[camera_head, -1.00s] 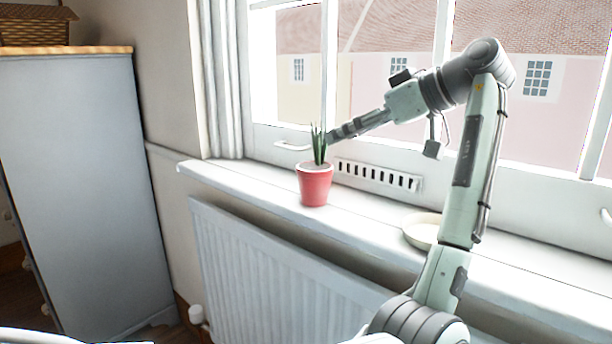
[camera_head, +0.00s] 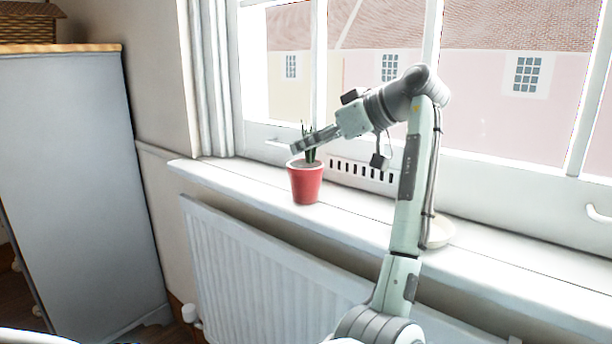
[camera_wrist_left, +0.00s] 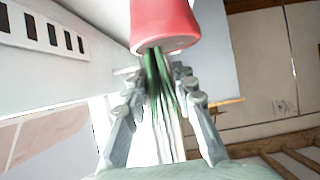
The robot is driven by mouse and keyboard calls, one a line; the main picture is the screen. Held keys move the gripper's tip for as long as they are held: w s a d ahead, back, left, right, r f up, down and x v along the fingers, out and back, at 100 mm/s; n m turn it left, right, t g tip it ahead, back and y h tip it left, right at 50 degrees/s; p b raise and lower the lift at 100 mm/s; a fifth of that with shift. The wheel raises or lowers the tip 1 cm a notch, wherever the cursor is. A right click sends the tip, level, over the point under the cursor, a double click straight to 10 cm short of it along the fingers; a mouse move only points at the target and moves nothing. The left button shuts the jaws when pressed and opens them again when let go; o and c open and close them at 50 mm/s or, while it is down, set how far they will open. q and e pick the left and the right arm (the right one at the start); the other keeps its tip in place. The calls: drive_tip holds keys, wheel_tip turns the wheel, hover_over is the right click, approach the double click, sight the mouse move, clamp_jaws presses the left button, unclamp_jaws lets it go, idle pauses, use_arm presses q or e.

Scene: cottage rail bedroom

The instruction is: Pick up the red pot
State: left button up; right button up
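The red pot (camera_head: 305,186) stands upright on the white windowsill (camera_head: 353,220) with a green spiky plant (camera_head: 309,153) in it. My left gripper (camera_head: 298,146) reaches in from the right at the height of the leaves, just above the pot's rim, and partly hides the plant. In the left wrist view the pot (camera_wrist_left: 165,24) appears upside down at the top. The open fingers (camera_wrist_left: 160,88) stand on either side of the leaves (camera_wrist_left: 160,80), with a gap between them and nothing gripped. My right gripper is not in view.
A pale dish (camera_head: 438,232) sits on the sill, partly behind my arm. A slotted vent (camera_head: 362,172) and the window are behind the pot. A radiator (camera_head: 265,270) is below the sill, and a grey cabinet (camera_head: 70,190) with a wicker basket (camera_head: 28,25) stands at left.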

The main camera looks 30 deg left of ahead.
use_arm(q)
clamp_jaws()
drive_tip(key=shift+r, duration=0.1)
